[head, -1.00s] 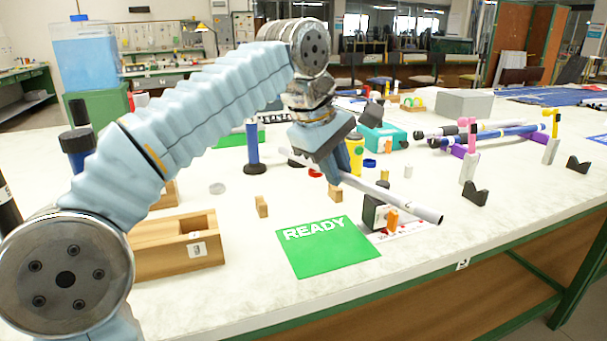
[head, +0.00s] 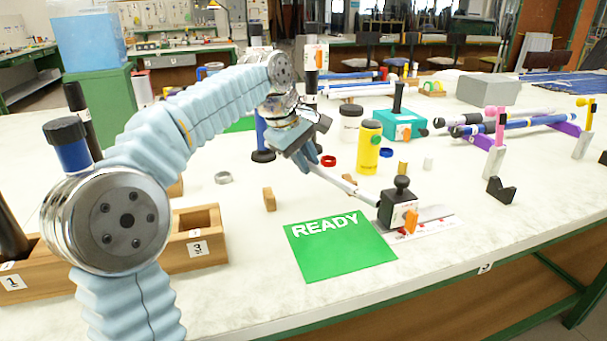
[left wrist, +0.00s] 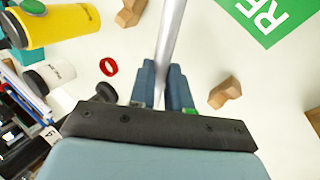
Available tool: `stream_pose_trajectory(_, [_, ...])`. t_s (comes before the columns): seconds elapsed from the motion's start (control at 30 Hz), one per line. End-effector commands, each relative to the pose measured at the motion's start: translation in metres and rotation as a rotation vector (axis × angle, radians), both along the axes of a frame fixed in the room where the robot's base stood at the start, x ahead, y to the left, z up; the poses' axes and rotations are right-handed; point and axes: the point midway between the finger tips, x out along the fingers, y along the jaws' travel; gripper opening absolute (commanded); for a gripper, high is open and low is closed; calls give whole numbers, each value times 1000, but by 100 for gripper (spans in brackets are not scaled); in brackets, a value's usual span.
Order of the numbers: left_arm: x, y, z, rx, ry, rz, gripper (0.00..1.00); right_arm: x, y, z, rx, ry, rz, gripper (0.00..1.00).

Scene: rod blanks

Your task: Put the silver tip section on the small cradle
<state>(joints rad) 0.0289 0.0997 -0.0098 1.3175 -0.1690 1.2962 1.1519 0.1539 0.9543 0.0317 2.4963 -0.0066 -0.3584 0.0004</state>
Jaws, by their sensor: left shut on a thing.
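The silver tip section (head: 352,190) is a thin straight metallic rod. My left gripper (head: 307,160) is shut on it and holds it near its left end in the head view. It slopes down to the right there; its far end meets the outline of a black knobbed block, and I cannot tell whether they touch. In the left wrist view the rod (left wrist: 172,35) runs up from between the fingers (left wrist: 163,82). Two small notched wooden blocks, seemingly the small cradle, lie on either side of it, one right (left wrist: 225,92) and one upper left (left wrist: 130,12). My right gripper is out of view.
The black knobbed block (head: 398,208) with an orange lever stands beside the green READY mat (head: 340,247). A yellow bottle (head: 368,150), red ring (head: 329,161) and teal box (head: 402,126) are behind. A black V-block (head: 500,190) is right. A numbered wooden rack (head: 205,240) is left.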

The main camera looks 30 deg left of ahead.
Motion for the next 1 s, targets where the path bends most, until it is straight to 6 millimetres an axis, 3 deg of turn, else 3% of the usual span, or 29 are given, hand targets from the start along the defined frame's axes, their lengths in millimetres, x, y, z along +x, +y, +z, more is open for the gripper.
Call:
stream_pose_trajectory(0.13, [4,11,-15,1,3,2,0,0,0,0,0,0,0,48])
stream_pose_trajectory(0.3, [4,9,-39,0,1,2,0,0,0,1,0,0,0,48])
stream_pose_trajectory(1.0, [4,8,-54,0,-1,1,0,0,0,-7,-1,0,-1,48])
